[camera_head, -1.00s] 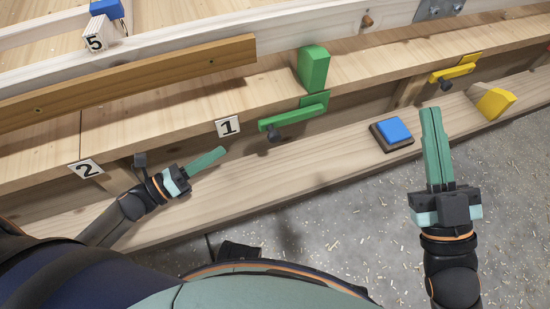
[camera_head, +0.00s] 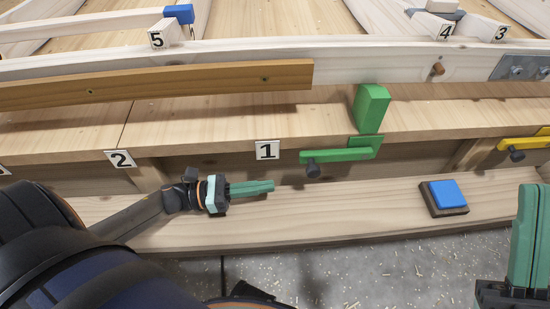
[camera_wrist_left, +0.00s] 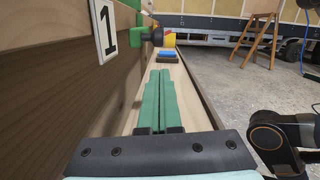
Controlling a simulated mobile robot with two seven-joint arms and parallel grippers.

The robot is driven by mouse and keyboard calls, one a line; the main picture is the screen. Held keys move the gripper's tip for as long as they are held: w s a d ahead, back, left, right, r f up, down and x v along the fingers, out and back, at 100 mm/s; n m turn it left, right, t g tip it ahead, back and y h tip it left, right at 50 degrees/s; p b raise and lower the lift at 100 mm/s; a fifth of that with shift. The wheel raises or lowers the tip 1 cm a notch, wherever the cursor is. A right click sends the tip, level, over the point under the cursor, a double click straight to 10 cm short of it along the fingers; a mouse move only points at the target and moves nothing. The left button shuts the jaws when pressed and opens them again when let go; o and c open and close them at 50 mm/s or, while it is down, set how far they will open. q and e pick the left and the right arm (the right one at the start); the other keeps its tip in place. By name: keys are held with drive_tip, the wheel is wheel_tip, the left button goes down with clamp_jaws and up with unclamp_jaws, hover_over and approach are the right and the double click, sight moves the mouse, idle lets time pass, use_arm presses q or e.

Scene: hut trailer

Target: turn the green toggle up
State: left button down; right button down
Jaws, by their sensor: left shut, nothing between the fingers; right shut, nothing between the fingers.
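The green toggle (camera_head: 341,155) is a flat green lever on the front face of the bench, to the right of label 1. It lies nearly level, with a dark knob under its left end and a green plate at its right end. In the left wrist view the green toggle (camera_wrist_left: 146,34) is ahead, at the upper left. My left gripper (camera_head: 272,186) is shut and empty, below and left of the lever and apart from it. Its shut fingers also show in the left wrist view (camera_wrist_left: 159,78). My right gripper (camera_head: 530,190) is shut and empty at the right edge.
A green block (camera_head: 371,108) stands on the shelf above the lever. A blue button (camera_head: 446,193) sits on the lower ledge (camera_head: 330,220) to the right. A yellow lever (camera_head: 524,143) is at the far right. The ledge between left gripper and button is clear.

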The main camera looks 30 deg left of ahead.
use_arm(q)
drive_tip(key=x, duration=0.8)
drive_tip(key=shift+w+d+b, duration=0.15)
drive_tip(key=shift+d+b, duration=0.15)
drive_tip(key=shift+r, duration=0.15)
drive_tip(key=shift+r+y+p, duration=0.25)
drive_tip(key=shift+y+p, duration=0.05)
drive_tip(key=shift+p, duration=0.6)
